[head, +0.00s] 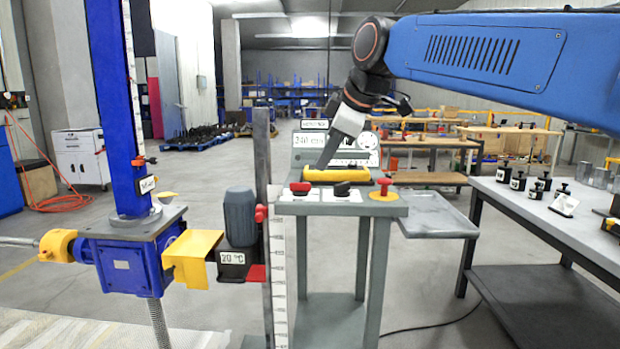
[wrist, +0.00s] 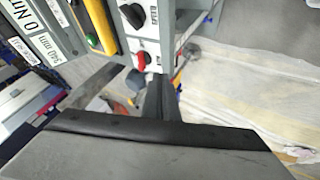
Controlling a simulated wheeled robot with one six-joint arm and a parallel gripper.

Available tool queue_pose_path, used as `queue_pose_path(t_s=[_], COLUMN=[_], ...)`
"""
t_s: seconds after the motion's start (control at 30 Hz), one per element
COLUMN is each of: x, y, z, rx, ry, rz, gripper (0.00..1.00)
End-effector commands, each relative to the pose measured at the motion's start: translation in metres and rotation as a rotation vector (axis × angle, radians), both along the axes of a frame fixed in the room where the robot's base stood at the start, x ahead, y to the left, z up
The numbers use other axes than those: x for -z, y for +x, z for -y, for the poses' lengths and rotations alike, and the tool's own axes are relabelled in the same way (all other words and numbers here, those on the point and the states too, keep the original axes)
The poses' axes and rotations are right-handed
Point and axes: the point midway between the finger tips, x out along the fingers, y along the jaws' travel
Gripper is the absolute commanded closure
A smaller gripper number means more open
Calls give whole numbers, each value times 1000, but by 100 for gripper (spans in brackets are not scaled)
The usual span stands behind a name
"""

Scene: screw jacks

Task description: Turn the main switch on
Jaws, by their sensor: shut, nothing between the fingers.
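A red knob (head: 300,187) and a black knob (head: 342,188) sit on white plates on the grey console top (head: 330,208). In the wrist view the red knob (wrist: 142,62) is just beyond the fingertips, with the black knob (wrist: 133,15) further up. My gripper (head: 318,167) is shut and empty, pointing down above the console near the two knobs. The fingers (wrist: 159,88) look apart from the red knob, but the exact gap is unclear.
A yellow bar (head: 321,181) lies behind the knobs, in front of a display panel (head: 318,148). A red button on a yellow base (head: 384,193) is to the right. The blue screw jack (head: 125,255) and grey motor (head: 241,217) stand left. A workbench (head: 545,205) stands right.

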Motion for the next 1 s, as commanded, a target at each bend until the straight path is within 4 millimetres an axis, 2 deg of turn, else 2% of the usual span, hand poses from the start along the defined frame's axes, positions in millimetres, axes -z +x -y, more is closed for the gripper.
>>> queue_pose_path(t_s=[0.13, 0.27, 0.7, 0.8, 1.0], x=[6, 21, 83, 80, 79], y=[5, 13, 50, 67, 84], z=[-5, -11, -38, -37, -35], rx=[-7, -6, -4, -3, -2], ry=[-2, -3, -3, -1, -1], rz=[1, -1, -2, 0, 1], gripper=[100, 100, 100, 100, 100])
